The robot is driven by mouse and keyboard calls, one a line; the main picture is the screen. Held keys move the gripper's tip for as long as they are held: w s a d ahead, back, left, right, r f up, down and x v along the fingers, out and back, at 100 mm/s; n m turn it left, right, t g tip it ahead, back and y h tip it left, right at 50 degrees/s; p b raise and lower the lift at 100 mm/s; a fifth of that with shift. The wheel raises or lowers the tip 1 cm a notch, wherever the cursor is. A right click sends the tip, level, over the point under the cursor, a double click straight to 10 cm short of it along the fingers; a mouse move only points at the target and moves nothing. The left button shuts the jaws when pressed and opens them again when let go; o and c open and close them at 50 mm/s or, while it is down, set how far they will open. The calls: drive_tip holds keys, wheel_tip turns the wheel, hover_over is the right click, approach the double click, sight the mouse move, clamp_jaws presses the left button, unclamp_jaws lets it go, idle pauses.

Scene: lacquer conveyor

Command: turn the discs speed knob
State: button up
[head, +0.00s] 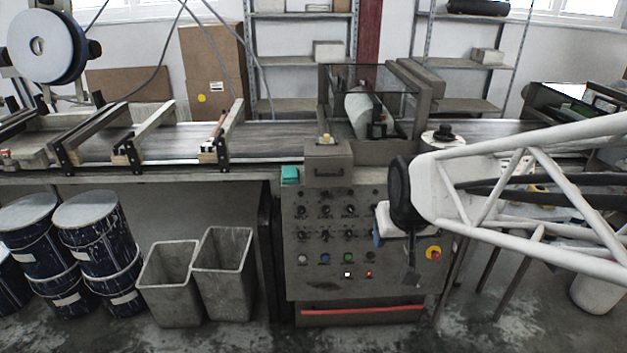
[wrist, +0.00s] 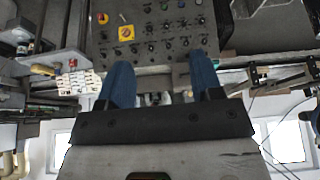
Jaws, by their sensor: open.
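The grey control panel (head: 300,275) carries two rows of small dark knobs (head: 325,211), with buttons below. The labels are too small to read, so I cannot tell which is the discs speed knob. My gripper (head: 393,258) is in front of the panel's right side, and my arm hides part of it. The panel also shows in the wrist view (wrist: 115,58), with knobs (wrist: 150,47) beyond the fingertips. My gripper (wrist: 162,72) has its blue fingers wide apart, with nothing between them. It appears apart from the knobs.
A red emergency stop on yellow (head: 434,254) sits on the panel's right. A conveyor (head: 265,143) runs behind. A teal block (head: 290,174) lies at the panel's upper left. Grey bins (head: 223,275) and blue drums (head: 105,270) stand left. The space before the panel's left half is clear.

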drive_tip(key=w+a+f+t, duration=0.15)
drive_tip(key=w+f, duration=0.35)
drive_tip(key=w, duration=0.5)
drive_tip(key=w+a+f+n+t, duration=0.1)
drive_tip(key=w+f+t, duration=0.2)
drive_tip(key=w+f, duration=0.5)
drive_tip(key=w+a+f+t, duration=0.1)
drive_tip(key=w+f+t, duration=0.15)
drive_tip(key=w, duration=1.05)
drive_tip(key=w+a+f+n+t+y, duration=0.1)
drive_tip(key=w+f+t, duration=0.1)
drive_tip(key=w+f, duration=0.35)
drive_tip(key=w+a+f+t, duration=0.1)
drive_tip(key=w+a+f, duration=0.15)
drive_tip(key=f, duration=0.65)
drive_tip(key=t, duration=0.3)
approach(326, 235)
drive_tip(key=shift+w+f+n+y, duration=0.1)
drive_tip(key=shift+w+n+y, duration=0.2)
drive_tip(key=shift+w, duration=0.15)
drive_tip(key=shift+w, duration=0.2)
drive_tip(key=shift+w+a, duration=0.1)
drive_tip(key=shift+w, duration=1.75)
drive_tip(key=shift+w+a, duration=0.15)
drive_tip(key=shift+w, duration=1.7)
